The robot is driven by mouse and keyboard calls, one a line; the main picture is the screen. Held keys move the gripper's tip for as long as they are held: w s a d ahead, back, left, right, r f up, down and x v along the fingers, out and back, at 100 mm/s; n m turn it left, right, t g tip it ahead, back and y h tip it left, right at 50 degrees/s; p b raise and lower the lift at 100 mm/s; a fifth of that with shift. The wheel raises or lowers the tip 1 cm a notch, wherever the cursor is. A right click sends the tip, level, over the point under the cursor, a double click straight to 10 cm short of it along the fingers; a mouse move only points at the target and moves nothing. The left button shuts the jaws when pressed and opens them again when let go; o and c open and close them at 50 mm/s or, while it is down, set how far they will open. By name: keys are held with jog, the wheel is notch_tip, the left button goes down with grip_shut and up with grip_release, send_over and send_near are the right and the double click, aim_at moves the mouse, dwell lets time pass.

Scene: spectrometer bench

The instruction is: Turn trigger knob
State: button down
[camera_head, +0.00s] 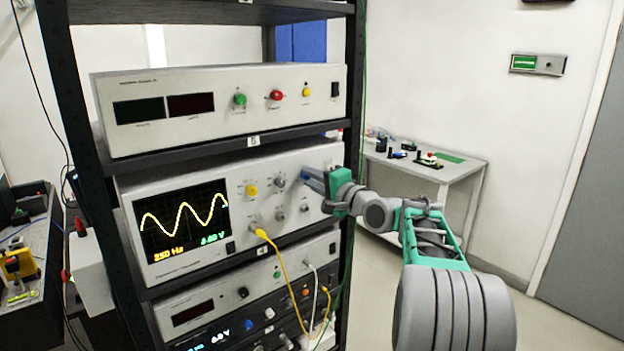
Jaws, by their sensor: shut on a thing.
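The oscilloscope (240,240) stands on the middle shelf of the rack. Its screen (181,217) shows a yellow sine wave, "250 Hz" in orange and a green voltage reading. Its panel has a yellow knob (251,190), grey knobs (279,182) and a yellow cable plugged in low down. My gripper (308,179) reaches in from the right to the upper right of this panel. Its jaws are shut on a small knob there, which looks blue (304,174). The fingers hide most of this knob, and I cannot read its label.
Another instrument (225,105) with green, red and yellow knobs sits on the shelf above. More instruments with cables (290,285) sit below. The dark rack post (353,90) stands close to my gripper. A side table (450,172) is at the back right, with open floor before it.

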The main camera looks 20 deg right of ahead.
jog(key=c, duration=1.3)
grip_release()
jog(key=shift+s, duration=0.1)
jog(key=b+v, duration=0.2)
jog(key=v, duration=0.5)
jog(key=shift+s+d+b, duration=0.1)
jog(key=shift+s+b, duration=0.2)
